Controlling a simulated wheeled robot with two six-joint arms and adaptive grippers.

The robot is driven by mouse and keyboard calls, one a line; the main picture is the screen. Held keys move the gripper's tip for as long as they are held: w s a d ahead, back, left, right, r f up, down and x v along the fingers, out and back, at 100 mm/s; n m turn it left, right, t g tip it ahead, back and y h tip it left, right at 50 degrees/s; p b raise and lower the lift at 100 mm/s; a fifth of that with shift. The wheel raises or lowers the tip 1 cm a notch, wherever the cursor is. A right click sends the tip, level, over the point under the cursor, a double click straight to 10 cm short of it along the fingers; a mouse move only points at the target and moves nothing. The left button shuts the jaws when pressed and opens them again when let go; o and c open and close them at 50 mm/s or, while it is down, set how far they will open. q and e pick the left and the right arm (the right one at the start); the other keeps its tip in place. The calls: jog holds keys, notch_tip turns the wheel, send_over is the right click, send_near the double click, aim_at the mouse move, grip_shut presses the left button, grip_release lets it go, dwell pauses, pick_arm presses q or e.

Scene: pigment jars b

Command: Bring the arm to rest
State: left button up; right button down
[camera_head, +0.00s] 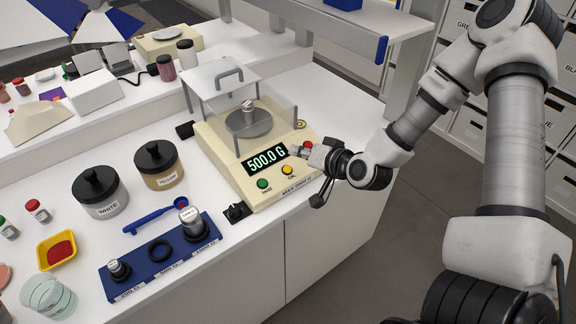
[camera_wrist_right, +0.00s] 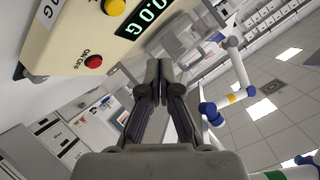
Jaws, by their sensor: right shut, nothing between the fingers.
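My right gripper (camera_head: 298,151) is at the front right corner of the cream balance (camera_head: 225,152), beside its display and buttons. In the right wrist view my gripper (camera_wrist_right: 158,72) is shut and empty, with the red button (camera_wrist_right: 93,62) and yellow button (camera_wrist_right: 114,6) ahead to the left. I cannot tell whether the fingertips touch the balance. The display (camera_head: 267,159) reads 500.0 G. A metal weight (camera_head: 248,112) stands on the pan inside the clear shield (camera_head: 270,92). My left gripper is not in view.
A blue weight holder (camera_head: 135,275) carries a small weight (camera_head: 119,270) and a larger one (camera_head: 190,220); its middle ring is empty. Jars WHITE (camera_head: 100,192) and YELLOW (camera_head: 159,166), a blue scoop (camera_head: 155,215) and a yellow tray (camera_head: 43,258) stand left. Right of the counter is open floor.

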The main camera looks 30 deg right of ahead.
dwell(0.4)
jog(key=s+f, duration=0.1)
jog(key=f, duration=0.1)
jog(key=s+a+f+g, duration=0.1)
jog(key=f, duration=0.1)
jog(key=a+f+n+g+b, duration=0.1)
jog(key=f, duration=0.1)
jog(key=shift+s+a+f, duration=0.1)
jog(key=shift+s+f, duration=0.25)
jog(key=shift+s, duration=0.05)
jog(key=s+a+f+n+g+b, duration=0.1)
jog(key=s+a+f+g, duration=0.1)
jog(key=s+f, duration=0.5)
jog(key=s+a+f+n+g+h+b, duration=0.1)
jog(key=s+a+f+n+g, duration=0.1)
jog(key=s+f+g, duration=0.3)
jog(key=s+a+f+n+g+h+b, duration=0.1)
jog(key=s+f+g, duration=0.3)
jog(key=s+f, duration=0.6)
jog(key=shift+s+a+n, duration=0.7)
jog(key=shift+s+a, duration=0.05)
jog(key=shift+s, duration=0.2)
jog(key=shift+w, duration=0.1)
